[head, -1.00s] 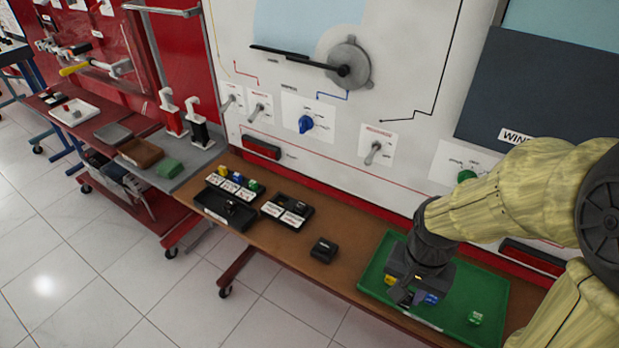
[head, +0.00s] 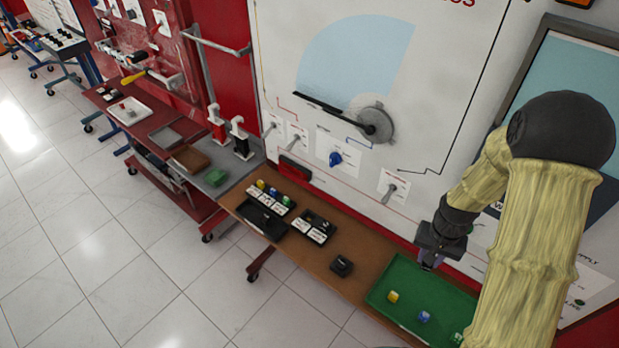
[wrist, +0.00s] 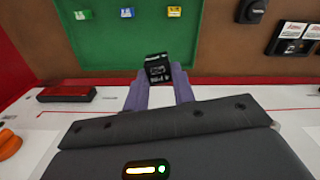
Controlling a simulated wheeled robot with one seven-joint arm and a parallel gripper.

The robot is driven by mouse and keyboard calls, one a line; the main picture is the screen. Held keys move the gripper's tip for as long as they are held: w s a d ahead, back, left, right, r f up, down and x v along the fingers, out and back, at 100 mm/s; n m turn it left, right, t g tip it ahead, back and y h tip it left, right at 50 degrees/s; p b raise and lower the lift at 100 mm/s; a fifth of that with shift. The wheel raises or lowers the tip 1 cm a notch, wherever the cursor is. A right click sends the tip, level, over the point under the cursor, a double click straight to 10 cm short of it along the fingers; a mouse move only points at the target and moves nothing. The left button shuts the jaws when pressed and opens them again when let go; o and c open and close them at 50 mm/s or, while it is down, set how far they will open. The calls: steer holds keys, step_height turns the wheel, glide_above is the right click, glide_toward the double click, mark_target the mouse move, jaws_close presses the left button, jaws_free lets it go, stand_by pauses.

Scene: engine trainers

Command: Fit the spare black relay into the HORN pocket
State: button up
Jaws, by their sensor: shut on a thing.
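My gripper (wrist: 158,90) is shut on a small black relay (wrist: 158,67) with pale print on its face, held between the fingertips. In the head view my gripper (head: 431,262) is above the far edge of the green tray (head: 378,310); the relay is hard to make out there. A black holder with white labels (head: 313,228) stands on the brown bench to the left, apart from my gripper. A second black holder (head: 268,198) carries yellow, blue and green relays. The labels are too small to read, so I cannot tell which pocket is HORN.
The green tray holds a yellow relay (head: 393,297), a blue relay (head: 424,316) and a green relay (head: 457,339). A black block (head: 341,265) sits on the bench between tray and holders. The white panel (head: 440,120) with switches rises behind.

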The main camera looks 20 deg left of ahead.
steer(key=shift+n, duration=0.6)
steer(key=w+d+p, duration=0.1)
steer(key=p, duration=0.4)
steer(key=w+d+r+p, duration=0.1)
steer(key=w+p, duration=0.1)
steer(key=p, duration=0.3)
steer(key=shift+d, duration=0.4)
steer(key=shift+w, duration=0.1)
